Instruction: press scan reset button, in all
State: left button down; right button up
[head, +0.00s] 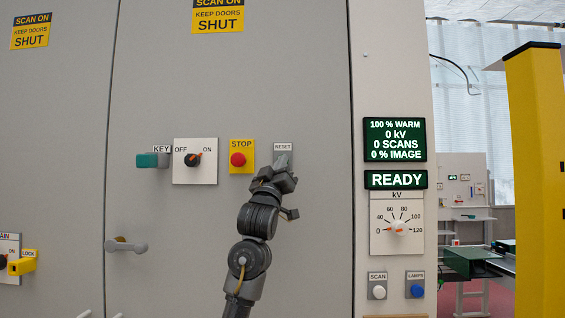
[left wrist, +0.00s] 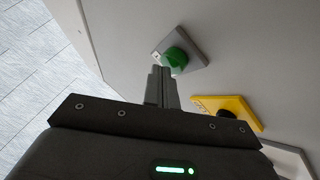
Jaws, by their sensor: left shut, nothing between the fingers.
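The RESET plate (head: 283,147) is on the grey cabinet front, right of the STOP button; my gripper hides its button in the head view. In the left wrist view a round green button (left wrist: 176,57) stands on a small grey plate (left wrist: 191,45). My left gripper (head: 283,162) is shut and empty, with its fingertips at the lower part of the RESET plate. In the left wrist view the shut fingers (left wrist: 160,73) point at the green button and overlap its lower left edge. I cannot tell whether they touch it. My right gripper is not in view.
The red STOP button (head: 238,160) on its yellow plate is close left of my gripper. Further left are an OFF/ON knob (head: 193,160) and a teal key (head: 150,160). The display (head: 395,180) reads READY. SCAN (head: 379,292) and LAMPS (head: 417,290) buttons are lower right.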

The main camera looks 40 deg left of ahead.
pick_arm(q)
jog(key=shift+s+d+f, duration=0.1)
jog(key=shift+s+d, duration=0.25)
jog(key=shift+s, duration=0.1)
jog(key=shift+s, duration=0.1)
jog(key=s+d+b, duration=0.1)
jog(key=s, duration=0.1)
jog(key=s+d, duration=0.1)
jog(key=d, duration=0.1)
jog(key=shift+s+b, duration=0.35)
jog(key=shift+s, duration=0.05)
dwell(0.7)
